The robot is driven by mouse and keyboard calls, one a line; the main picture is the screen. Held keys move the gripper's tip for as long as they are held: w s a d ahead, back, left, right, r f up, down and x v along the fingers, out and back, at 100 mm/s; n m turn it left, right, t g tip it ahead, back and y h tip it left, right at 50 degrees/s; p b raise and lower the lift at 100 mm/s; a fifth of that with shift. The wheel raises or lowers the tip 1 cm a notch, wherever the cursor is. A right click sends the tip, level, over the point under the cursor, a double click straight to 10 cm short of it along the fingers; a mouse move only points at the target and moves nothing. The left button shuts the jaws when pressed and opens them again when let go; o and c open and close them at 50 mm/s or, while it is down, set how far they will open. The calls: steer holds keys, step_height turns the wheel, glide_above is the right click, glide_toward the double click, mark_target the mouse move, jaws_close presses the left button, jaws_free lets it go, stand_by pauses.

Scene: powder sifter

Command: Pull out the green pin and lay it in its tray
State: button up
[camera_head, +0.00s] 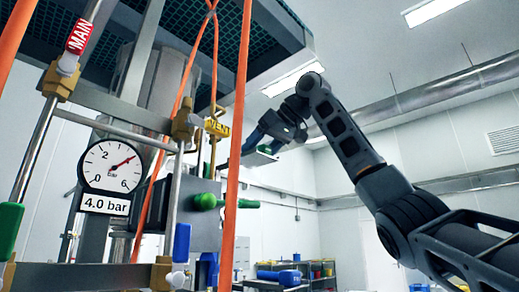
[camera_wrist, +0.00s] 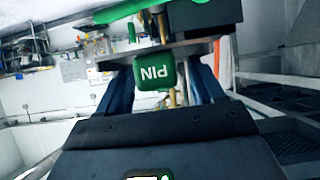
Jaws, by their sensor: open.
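The green pin (camera_wrist: 155,80) has a block head marked "PIN", which reads upside down in the wrist view. My gripper (camera_wrist: 160,75) is open, with one dark finger on each side of the head. I cannot tell whether either finger touches it. The pin's shaft is hidden behind its head. In the head view my gripper (camera_head: 258,143) is beside the sifter frame, right of the orange hose, and a little green shows below its fingers (camera_head: 265,149). I cannot make out the pin's tray in either view.
Orange hoses (camera_head: 232,170) hang close left of my gripper. A gauge (camera_head: 110,166) over a "4.0 bar" plate, a "MAIN" tag (camera_head: 79,37), a "VENT" tag (camera_head: 217,127) and a green handle (camera_head: 207,201) are on the frame. A low shelf (camera_head: 322,270) stands behind. Free air lies right.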

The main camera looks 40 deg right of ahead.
steer(key=b+v, duration=0.1)
steer(key=v, duration=0.7)
steer(key=shift+b, duration=0.3)
stand_by(0.4)
